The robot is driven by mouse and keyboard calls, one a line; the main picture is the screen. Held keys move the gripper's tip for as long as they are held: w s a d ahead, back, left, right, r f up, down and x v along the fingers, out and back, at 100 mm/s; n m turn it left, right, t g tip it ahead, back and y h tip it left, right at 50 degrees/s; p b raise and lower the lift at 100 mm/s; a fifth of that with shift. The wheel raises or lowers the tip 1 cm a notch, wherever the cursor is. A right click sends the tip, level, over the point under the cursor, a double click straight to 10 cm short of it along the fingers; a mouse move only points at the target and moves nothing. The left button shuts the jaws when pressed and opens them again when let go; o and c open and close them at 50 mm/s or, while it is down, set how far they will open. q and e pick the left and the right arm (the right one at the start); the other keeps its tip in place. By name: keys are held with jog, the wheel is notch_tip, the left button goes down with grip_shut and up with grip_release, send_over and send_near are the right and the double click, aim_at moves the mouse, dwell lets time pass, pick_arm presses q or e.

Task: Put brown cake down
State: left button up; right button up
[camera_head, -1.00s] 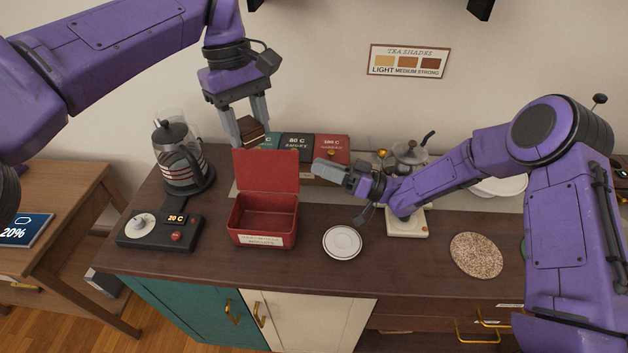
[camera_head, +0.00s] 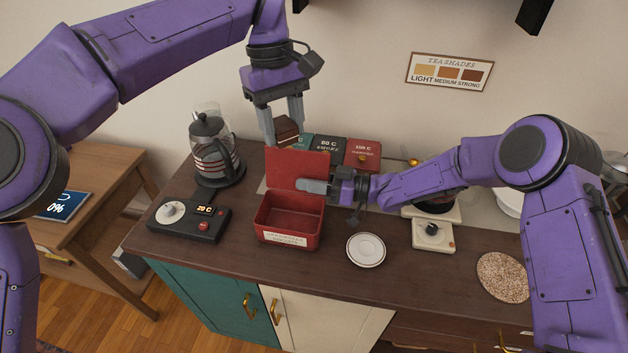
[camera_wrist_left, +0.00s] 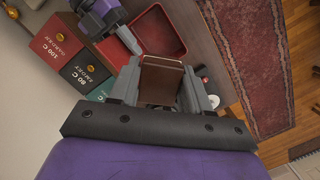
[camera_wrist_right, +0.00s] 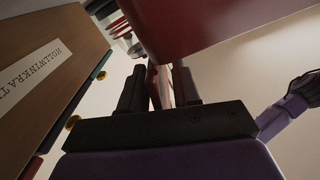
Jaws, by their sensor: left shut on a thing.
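The brown cake (camera_head: 287,128) is a small dark block between the fingers of my left gripper (camera_head: 284,132), which is shut on it. It is held in the air above and behind the open red tin (camera_head: 289,238), near the top of its raised lid (camera_head: 298,166). In the left wrist view the cake (camera_wrist_left: 162,78) sits between the fingers, with the tin (camera_wrist_left: 178,32) beyond. My right gripper (camera_head: 314,186) is low in front of the lid's right side. The right wrist view shows its fingers (camera_wrist_right: 160,88) apart by a narrow gap; contact with the lid is unclear.
A white saucer (camera_head: 366,250) lies right of the tin. A dark control box (camera_head: 190,217) and glass kettle (camera_head: 213,150) stand left. Tea boxes (camera_head: 361,153) stand behind the tin. A speckled round mat (camera_head: 503,276) lies at the right. The counter front (camera_head: 330,273) is clear.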

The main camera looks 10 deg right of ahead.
grip_shut()
pick_arm(q)
notch_tip(320, 180, down, 16)
jog(key=s+a+m, duration=0.1)
jog(key=m, duration=0.2)
pick_arm(e)
jog(key=shift+a, duration=0.1)
pick_arm(q)
jog(key=m, duration=0.2)
send_near(291, 222)
jog(key=shift+y, duration=0.3)
jog(key=s+f, duration=0.1)
jog(key=f, duration=0.1)
jog(key=s+f, duration=0.1)
jog(key=f, duration=0.1)
jog(key=s+f, duration=0.2)
jog(key=shift+d+f, duration=0.15)
jog(key=shift+d, duration=0.2)
jog(key=o, duration=1)
jog(key=shift+f, duration=0.1)
jog(key=shift+o, duration=0.2)
